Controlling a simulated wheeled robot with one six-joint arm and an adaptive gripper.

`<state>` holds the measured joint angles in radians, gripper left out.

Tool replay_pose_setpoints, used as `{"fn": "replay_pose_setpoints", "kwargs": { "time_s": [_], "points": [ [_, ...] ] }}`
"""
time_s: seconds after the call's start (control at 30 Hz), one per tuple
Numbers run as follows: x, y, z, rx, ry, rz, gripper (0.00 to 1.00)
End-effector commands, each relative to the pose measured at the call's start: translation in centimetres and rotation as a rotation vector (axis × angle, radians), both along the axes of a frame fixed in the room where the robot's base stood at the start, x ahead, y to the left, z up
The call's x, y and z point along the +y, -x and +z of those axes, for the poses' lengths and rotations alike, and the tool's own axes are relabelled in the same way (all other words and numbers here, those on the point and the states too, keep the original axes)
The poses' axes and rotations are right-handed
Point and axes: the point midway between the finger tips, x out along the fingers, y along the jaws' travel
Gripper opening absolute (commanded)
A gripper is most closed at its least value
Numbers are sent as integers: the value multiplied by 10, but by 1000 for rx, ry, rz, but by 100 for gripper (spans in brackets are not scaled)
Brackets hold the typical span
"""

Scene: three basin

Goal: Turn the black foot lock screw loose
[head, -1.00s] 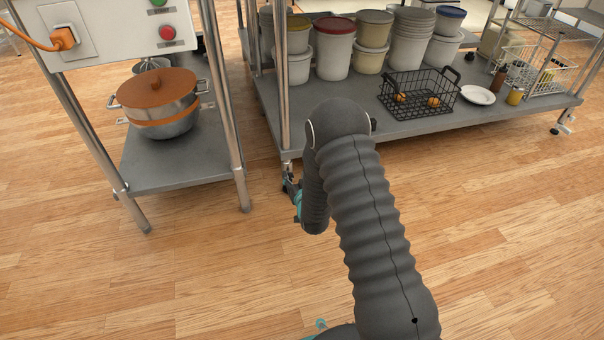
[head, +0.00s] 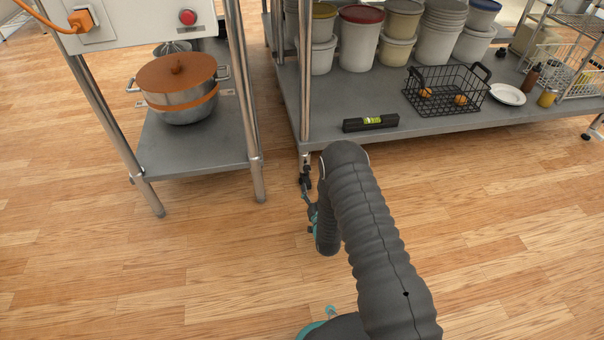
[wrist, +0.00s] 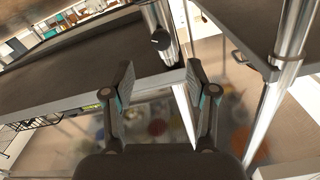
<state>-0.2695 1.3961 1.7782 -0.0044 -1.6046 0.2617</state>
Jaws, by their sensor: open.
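A black knob (wrist: 160,39), which looks like the foot lock screw, sits on a metal shelf leg in the wrist view. My gripper (wrist: 160,76) is open and empty, with its fingers apart. The knob shows beyond the gap between the fingertips, and the fingers do not touch it. In the head view my gripper (head: 306,187) is low beside the foot of the shelf's front left leg (head: 304,130). My own arm partly covers it there, and the knob cannot be made out clearly.
The grey shelf (head: 440,125) carries a black spirit level (head: 370,123), a wire basket (head: 448,92) and several buckets. A side stand (head: 190,145) with a lidded pot (head: 178,85) is to the left, leaving a narrow gap. The wooden floor in front is clear.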

Motion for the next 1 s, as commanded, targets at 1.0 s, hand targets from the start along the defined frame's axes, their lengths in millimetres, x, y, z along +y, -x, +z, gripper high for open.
{"fn": "replay_pose_setpoints", "kwargs": {
  "time_s": [1.0],
  "points": [
    [29, -83, 0, 1, 0, 7, 37]
  ]
}}
